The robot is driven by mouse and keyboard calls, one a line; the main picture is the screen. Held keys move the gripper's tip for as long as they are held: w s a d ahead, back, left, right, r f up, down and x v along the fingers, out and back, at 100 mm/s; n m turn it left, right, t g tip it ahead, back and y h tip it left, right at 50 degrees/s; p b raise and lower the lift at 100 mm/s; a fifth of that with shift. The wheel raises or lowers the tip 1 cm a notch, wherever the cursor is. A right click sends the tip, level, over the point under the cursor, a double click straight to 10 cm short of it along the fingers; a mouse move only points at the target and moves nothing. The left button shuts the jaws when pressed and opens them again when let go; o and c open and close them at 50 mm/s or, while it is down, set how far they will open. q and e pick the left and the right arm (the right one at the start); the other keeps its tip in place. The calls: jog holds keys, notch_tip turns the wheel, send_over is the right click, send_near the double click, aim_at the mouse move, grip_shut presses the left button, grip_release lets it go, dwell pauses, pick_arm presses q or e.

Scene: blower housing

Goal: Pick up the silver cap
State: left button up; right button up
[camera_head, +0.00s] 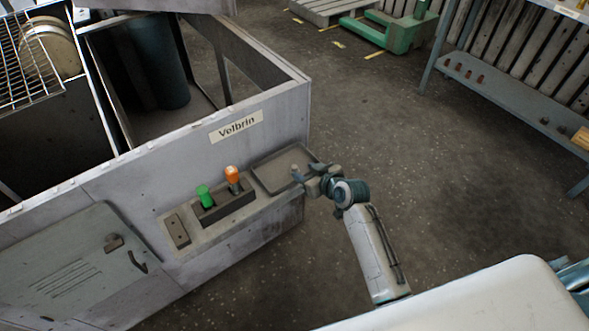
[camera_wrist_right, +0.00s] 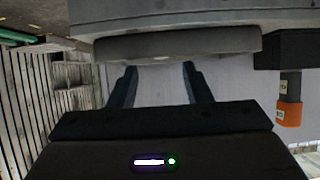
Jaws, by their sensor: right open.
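I cannot make out a silver cap for certain in either view. In the head view my right gripper (camera_head: 305,178) is at the right edge of a shallow grey tray (camera_head: 268,182) on the housing's front ledge. A small pale piece shows at its tip there, and I cannot tell whether it is a finger or the cap. In the right wrist view the gripper (camera_wrist_right: 160,68) is open, its two dark fingers apart with only a plain grey surface visible between them. A grey slab edge (camera_wrist_right: 180,44) lies just beyond the fingertips. My left gripper is not in view.
On the ledge, left of the tray, stand a green-topped piece (camera_head: 204,196) and an orange-topped piece (camera_head: 233,178) in a dark holder (camera_head: 228,205). The grey housing (camera_head: 150,170) bears a "Velbrin" label (camera_head: 236,126). A shelf rack (camera_head: 510,97) stands right; the floor between is clear.

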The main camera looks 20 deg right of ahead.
aim_at(296, 168)
jog(key=x, duration=0.5)
jog(key=shift+a, duration=0.1)
jog(key=shift+c, duration=0.5)
grip_shut()
